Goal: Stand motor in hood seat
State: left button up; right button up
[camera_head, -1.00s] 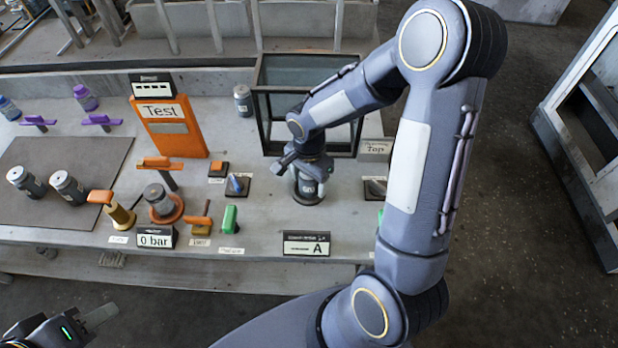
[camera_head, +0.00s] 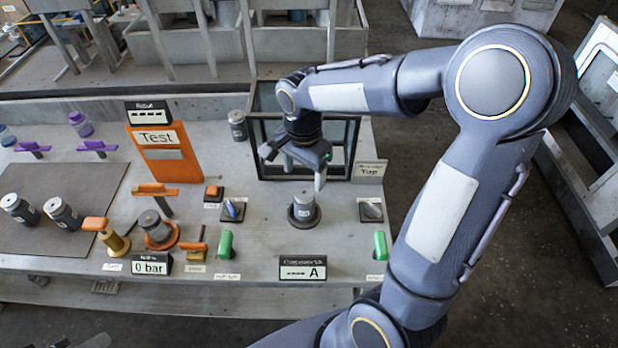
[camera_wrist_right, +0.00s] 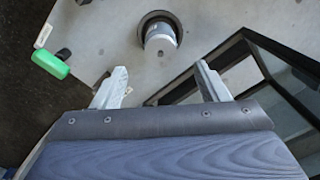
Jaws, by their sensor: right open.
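A grey cylindrical motor (camera_head: 303,207) stands upright in a dark round seat (camera_head: 314,220) behind the sign "A". The motor also shows in the right wrist view (camera_wrist_right: 160,40), with the dark seat ring (camera_wrist_right: 146,18) around its base. My right gripper (camera_head: 295,168) is open and empty, above and behind the motor, in front of the glass-walled frame. In the right wrist view its two fingers (camera_wrist_right: 160,75) are spread wide and apart from the motor. Only a sliver of my left gripper shows at the bottom left edge of the head view.
A dark-framed glass box (camera_head: 352,150) stands behind the motor. An orange "Test" panel (camera_head: 168,160), a blue switch (camera_head: 232,209) and green handles (camera_head: 225,245) stand nearby.

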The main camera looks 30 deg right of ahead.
jog(key=s+a+r+n+t+y, duration=0.2)
jog(key=s+n, duration=0.4)
jog(key=s, duration=0.2)
jog(key=s+a+r+n+t+y, duration=0.1)
jog(key=s+a+r+n+t, duration=0.1)
jog(key=s+n, duration=0.4)
jog(key=s+r+t, duration=0.1)
jog(key=s, duration=0.1)
jog(key=shift+s+r+t+y, duration=0.25)
jog(key=shift+s+t+y, duration=0.05)
jog(key=shift+s+y, duration=0.1)
jog(key=shift+a, duration=0.1)
